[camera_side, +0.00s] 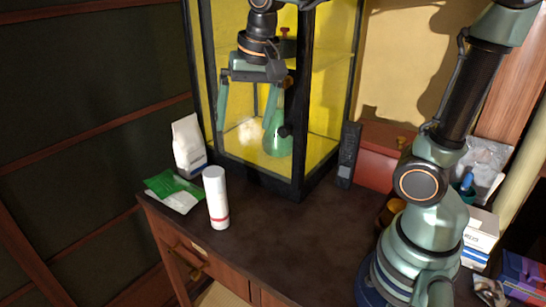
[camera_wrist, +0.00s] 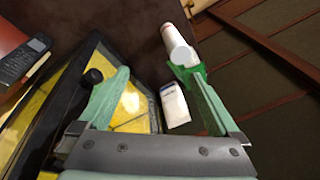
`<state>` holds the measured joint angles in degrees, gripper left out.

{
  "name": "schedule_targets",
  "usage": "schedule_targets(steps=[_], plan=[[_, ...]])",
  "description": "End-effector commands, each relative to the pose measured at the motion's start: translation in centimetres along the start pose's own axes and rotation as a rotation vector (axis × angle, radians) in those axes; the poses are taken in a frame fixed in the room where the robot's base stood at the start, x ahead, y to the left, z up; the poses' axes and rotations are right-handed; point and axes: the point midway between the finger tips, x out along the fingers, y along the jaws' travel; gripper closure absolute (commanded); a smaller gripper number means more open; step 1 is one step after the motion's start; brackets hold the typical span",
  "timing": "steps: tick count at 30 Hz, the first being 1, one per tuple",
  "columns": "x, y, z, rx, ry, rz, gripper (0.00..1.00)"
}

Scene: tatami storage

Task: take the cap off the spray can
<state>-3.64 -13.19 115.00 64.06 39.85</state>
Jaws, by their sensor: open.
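The spray can (camera_side: 217,205) stands upright on the dark cabinet top near its left front edge. It is white with a red band low on its body. Its white cap (camera_side: 213,175) forms the top; the seam is hard to make out. In the wrist view the can (camera_wrist: 171,33) is at the top, right of centre, with the cap (camera_wrist: 183,56) toward me. My gripper (camera_side: 248,138) is open and empty, above and beyond the can in the side view, overlapping the glass case. In the wrist view my gripper's fingers (camera_wrist: 156,74) are wide apart, the can beyond them.
A black-framed glass case (camera_side: 300,130) with yellow inside stands behind the can. A black phone (camera_side: 348,155) and red box (camera_side: 378,155) stand right. The cabinet top's middle (camera_side: 290,240) is clear.

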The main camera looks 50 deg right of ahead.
Motion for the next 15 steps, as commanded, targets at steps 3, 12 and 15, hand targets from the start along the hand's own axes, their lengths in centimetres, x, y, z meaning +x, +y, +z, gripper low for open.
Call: schedule_targets(steps=[3, 12, 15], plan=[[1.2, -2.2, -1.4, 0.190, -0.061, 0.056, 0.02], [4.3, -5.9, -3.2, 0.567, -0.127, 0.187, 0.02], [4.8, -6.4, -3.4, 0.622, -0.132, 0.208, 0.02]])
